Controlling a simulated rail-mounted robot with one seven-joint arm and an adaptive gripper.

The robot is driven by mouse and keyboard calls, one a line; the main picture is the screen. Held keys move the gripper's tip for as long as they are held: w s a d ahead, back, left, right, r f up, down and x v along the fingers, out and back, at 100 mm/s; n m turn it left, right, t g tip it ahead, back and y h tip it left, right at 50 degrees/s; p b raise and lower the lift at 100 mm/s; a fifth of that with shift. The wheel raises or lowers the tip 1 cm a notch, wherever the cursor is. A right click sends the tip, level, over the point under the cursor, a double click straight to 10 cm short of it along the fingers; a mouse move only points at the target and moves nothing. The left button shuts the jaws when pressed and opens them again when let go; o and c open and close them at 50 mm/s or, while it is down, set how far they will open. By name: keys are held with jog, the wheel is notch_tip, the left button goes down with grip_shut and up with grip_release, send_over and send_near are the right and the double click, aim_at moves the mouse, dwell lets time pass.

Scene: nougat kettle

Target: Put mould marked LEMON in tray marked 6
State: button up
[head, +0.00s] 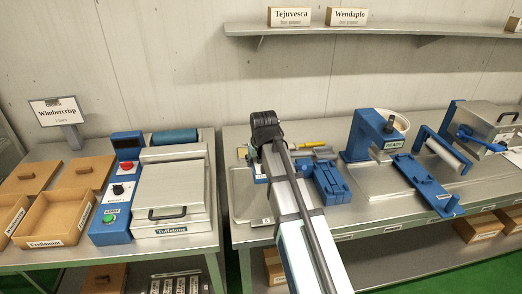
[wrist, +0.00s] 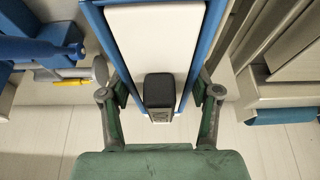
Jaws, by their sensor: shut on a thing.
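My gripper (head: 265,132) is at the far end of my outstretched arm, above the back of the middle bench. The exact contact is unclear. A flat grey tray (head: 243,203) lies partly hidden behind my arm. A small label is at its front, and I cannot read a 6 on it.
Blue tools and a yellow handle (head: 311,144) lie close right of my gripper. A blue stand (head: 362,135) and a roller (head: 446,152) are further right. The left bench holds wooden boxes (head: 62,216) and a blue-and-grey machine (head: 172,195). A wall shelf (head: 400,28) hangs above.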

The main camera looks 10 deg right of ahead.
jog(key=shift+s+f+b+x, duration=0.15)
jog(key=shift+s+b+x, duration=0.35)
jog(key=shift+x, duration=0.95)
jog(key=shift+s+f+b+x, duration=0.15)
jog(key=shift+b+x, duration=0.6)
jog(key=shift+x, duration=0.75)
jog(key=shift+s+f+b+x, duration=0.1)
jog(key=shift+s+b+x, duration=0.4)
jog(key=shift+x, duration=0.95)
jog(key=shift+w+a+f+b, duration=0.15)
jog(key=shift+f+b, duration=0.45)
jog(key=shift+f, duration=0.55)
jog(key=shift+f, duration=0.55)
jog(key=o, duration=1.7)
jog(key=shift+c, duration=0.2)
jog(key=shift+o, duration=0.9)
